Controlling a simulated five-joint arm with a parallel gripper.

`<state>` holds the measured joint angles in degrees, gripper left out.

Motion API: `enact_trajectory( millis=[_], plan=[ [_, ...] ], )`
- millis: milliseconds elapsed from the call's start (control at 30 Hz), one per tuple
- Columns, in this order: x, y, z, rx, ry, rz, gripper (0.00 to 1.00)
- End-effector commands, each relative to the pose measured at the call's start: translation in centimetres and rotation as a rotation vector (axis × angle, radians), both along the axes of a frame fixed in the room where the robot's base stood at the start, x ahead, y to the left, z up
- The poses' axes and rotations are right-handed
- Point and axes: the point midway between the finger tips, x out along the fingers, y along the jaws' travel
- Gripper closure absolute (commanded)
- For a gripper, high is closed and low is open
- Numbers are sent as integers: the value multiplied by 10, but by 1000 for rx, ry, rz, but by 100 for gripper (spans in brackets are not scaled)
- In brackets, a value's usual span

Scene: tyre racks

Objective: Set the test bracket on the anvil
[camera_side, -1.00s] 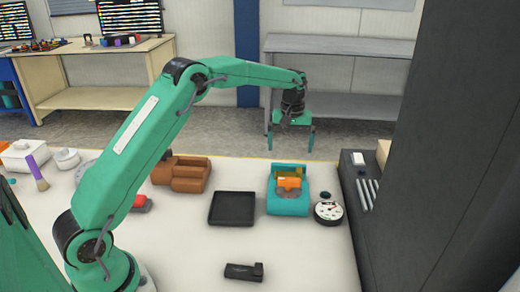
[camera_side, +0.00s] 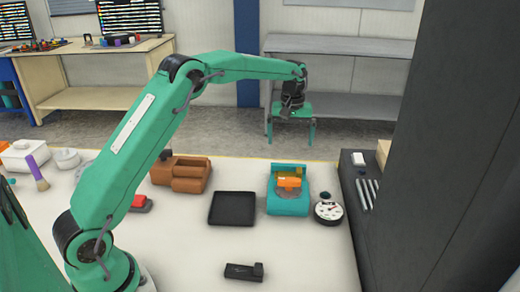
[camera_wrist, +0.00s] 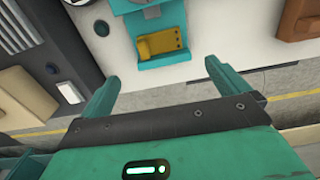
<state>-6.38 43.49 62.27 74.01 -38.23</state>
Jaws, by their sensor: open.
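The orange-yellow piece that appears to be the test bracket (camera_side: 289,182) sits at the teal tester (camera_side: 288,205) on the white table. In the wrist view this bracket (camera_wrist: 162,43) lies flat in a teal recess, with small holes along one side. My gripper (camera_side: 291,135) hangs above and behind the tester, open and empty. Its fingers (camera_wrist: 150,75) point toward the tester without touching anything.
A dial gauge (camera_side: 328,211) lies right of the tester, and a black tray (camera_side: 232,208) left of it. A brown box (camera_side: 181,174) stands farther left. A small black block (camera_side: 244,272) lies in front. A tall dark cabinet (camera_side: 437,150) bounds the right side.

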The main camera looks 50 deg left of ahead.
Motion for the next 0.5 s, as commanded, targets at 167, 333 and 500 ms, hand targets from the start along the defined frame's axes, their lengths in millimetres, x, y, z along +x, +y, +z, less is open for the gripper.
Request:
enact_trajectory(
  millis=[167,333,500],
  plan=[
    [-11,-4,20,3,-25,-34,0],
    [-33,-12,50,9,-63,-95,0],
    [-64,-21,81,19,-108,-169,0]
  ],
)
